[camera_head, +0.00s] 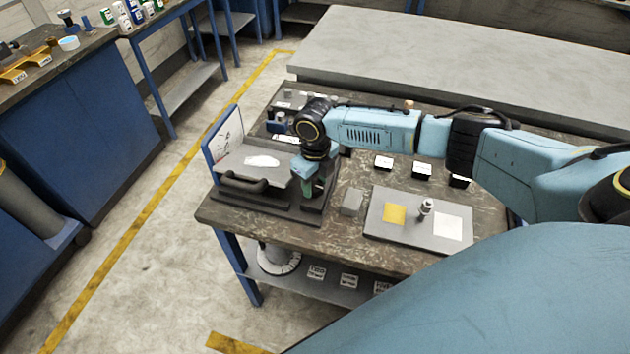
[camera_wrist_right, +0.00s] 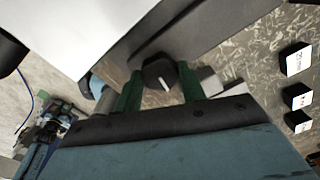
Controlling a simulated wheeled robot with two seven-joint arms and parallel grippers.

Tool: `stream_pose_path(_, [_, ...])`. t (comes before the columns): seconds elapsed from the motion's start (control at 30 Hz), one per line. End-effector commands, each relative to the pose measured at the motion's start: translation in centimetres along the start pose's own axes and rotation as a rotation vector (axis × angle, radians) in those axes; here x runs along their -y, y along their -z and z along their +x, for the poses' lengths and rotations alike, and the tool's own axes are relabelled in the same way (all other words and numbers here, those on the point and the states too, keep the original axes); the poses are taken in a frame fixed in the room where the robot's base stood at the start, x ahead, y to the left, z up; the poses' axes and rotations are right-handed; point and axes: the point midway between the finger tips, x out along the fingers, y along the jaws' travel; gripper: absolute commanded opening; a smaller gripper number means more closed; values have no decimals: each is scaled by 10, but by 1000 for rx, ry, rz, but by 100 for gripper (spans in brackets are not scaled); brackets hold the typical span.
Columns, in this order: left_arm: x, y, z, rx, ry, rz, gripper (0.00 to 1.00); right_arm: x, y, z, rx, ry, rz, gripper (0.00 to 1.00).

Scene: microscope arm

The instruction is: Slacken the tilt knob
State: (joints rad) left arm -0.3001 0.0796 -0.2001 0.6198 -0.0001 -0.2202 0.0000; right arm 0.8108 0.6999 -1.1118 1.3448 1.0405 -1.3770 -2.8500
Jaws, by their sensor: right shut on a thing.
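The stand carries a grey plate with a white patch and a blue-edged upright panel (camera_head: 222,142). My left gripper is not in view.
A grey tray (camera_head: 385,232) with a yellow square, a white square and a small metal piece (camera_head: 425,207) lies to the right on the workbench (camera_head: 340,245). A small grey block (camera_head: 352,202) stands between stand and tray. Several labelled black boxes (camera_head: 422,171) sit behind the tray.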

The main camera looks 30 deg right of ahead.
Motion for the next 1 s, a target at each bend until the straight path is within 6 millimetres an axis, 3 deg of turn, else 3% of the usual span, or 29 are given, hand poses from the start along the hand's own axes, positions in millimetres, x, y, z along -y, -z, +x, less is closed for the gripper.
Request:
stream_pose_path(0.03, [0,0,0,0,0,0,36,0,0,0,1,-1,1,41])
stream_pose_path(0.2, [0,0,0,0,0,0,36,0,0,0,1,0,1,62])
stream_pose_path(0.57, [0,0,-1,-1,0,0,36,0,-1,-6,1,0,1,62])
stream_pose_path(0.77, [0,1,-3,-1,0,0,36,1,-1,-41,4,1,0,62])
stream_pose_path(1.0, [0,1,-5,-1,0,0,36,0,-1,-95,5,0,0,62])
